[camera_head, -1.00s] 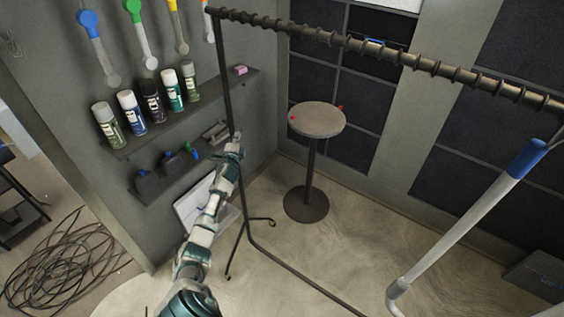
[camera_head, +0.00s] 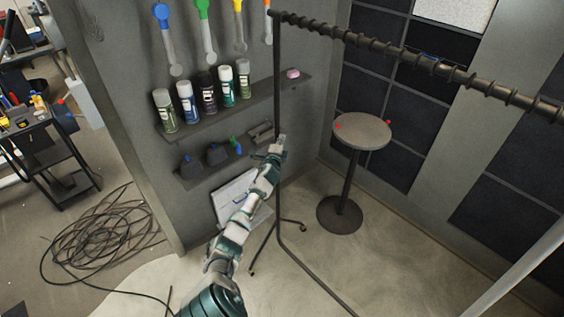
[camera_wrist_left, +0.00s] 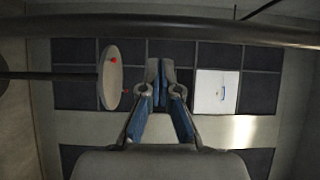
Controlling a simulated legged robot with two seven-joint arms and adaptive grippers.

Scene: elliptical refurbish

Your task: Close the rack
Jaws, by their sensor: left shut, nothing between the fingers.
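The rack is a dark metal frame with a ribbed top rail (camera_head: 420,65), a thin upright post (camera_head: 277,90) and a floor bar, with a caster foot at its base. My left gripper (camera_head: 280,142) is at the upright post, about halfway up; in the head view it overlaps the post, and I cannot tell whether they touch. In the left wrist view the gripper (camera_wrist_left: 165,72) has its fingertips together and empty. A dark bar (camera_wrist_left: 180,28), apparently the post, crosses above the fingertips there. My right gripper is not in view.
A round stool-like table (camera_head: 362,131) stands right of the post. Wall shelves with spray cans (camera_head: 207,92) are left and behind. A cable coil (camera_head: 105,235) lies on the floor at left. A pale pole (camera_head: 520,270) crosses the lower right.

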